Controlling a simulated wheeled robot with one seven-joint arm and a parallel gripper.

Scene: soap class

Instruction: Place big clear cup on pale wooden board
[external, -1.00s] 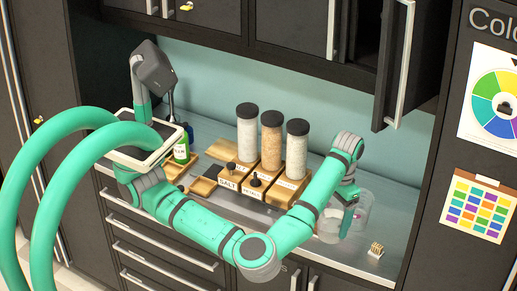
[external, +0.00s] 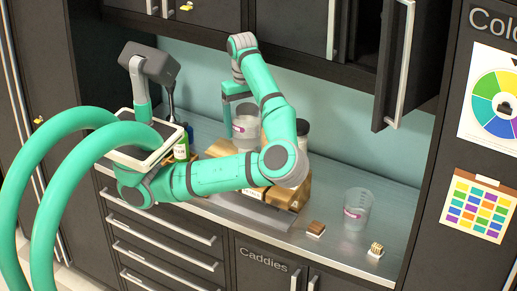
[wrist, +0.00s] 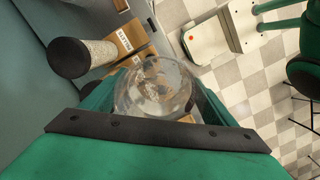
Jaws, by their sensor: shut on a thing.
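My gripper (external: 234,112) is raised above the counter at the back and is shut on a clear cup (external: 246,130). The cup carries a pink label and hangs in front of the blue wall. In the wrist view the clear cup (wrist: 155,88) sits between my green fingers, its open mouth toward the camera. A second clear cup (external: 356,210) with a pink label stands upright on the counter at the right. Pale wood (external: 220,149) shows below the held cup. My arm hides much of it, and I cannot tell whether it is the board.
Wooden holders (external: 288,196) and a dark-lidded jar (external: 302,133) stand partly behind my arm. A green bottle (external: 181,150) is at the left. Small wooden items (external: 316,228) lie near the front right edge. Cabinets (external: 290,25) hang above; the right counter is mostly clear.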

